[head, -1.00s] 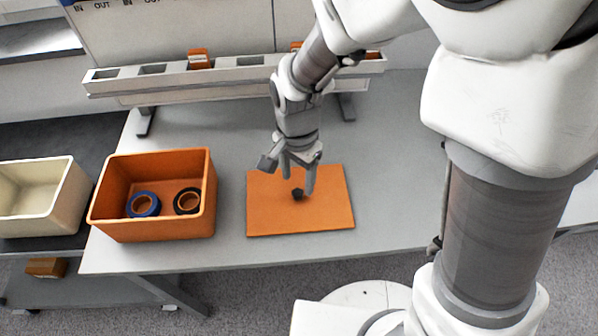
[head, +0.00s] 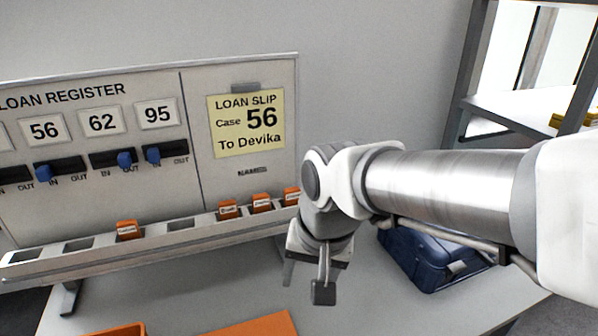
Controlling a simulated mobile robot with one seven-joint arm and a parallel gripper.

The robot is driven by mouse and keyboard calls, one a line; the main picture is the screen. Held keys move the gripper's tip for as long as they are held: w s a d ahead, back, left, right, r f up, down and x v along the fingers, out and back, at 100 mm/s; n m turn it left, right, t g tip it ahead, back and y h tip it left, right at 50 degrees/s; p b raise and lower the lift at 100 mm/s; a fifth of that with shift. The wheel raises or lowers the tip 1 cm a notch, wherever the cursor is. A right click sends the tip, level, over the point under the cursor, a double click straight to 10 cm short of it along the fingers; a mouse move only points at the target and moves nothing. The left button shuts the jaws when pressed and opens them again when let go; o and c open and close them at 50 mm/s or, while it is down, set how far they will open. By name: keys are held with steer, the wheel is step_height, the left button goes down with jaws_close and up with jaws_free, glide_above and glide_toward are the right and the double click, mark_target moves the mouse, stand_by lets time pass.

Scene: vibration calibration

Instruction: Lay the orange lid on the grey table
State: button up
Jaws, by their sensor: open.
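The orange lid (head: 250,326) lies flat on the grey table (head: 190,293). Only its far part shows at the bottom edge of the head view; its dark knob is out of view. My gripper (head: 305,282) is open and empty. It points down, right of and beyond the lid's visible part in the picture, apart from it.
An orange bin (head: 118,331) shows its rim at the bottom left. A loan board (head: 140,150) with a yellow slip (head: 247,124) stands behind a slotted rack (head: 150,244) holding several orange blocks. A blue case (head: 425,262) sits right of my gripper.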

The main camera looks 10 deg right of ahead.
steer(key=s+d+r+n+t+h, duration=0.1)
steer(key=s+d+r+n+t, duration=0.1)
steer(key=d, duration=0.6)
steer(key=s+r+n, duration=0.1)
steer(key=s+r, duration=0.1)
steer(key=s, duration=0.1)
steer(key=shift+s+r+t, duration=0.15)
steer(key=shift+s+t, duration=0.25)
steer(key=shift+d, duration=0.1)
step_height(320, 180, up, 6)
steer(key=p, duration=0.6)
steer(key=shift+f, duration=0.2)
steer(key=shift+c, duration=1)
steer(key=shift+a, duration=0.2)
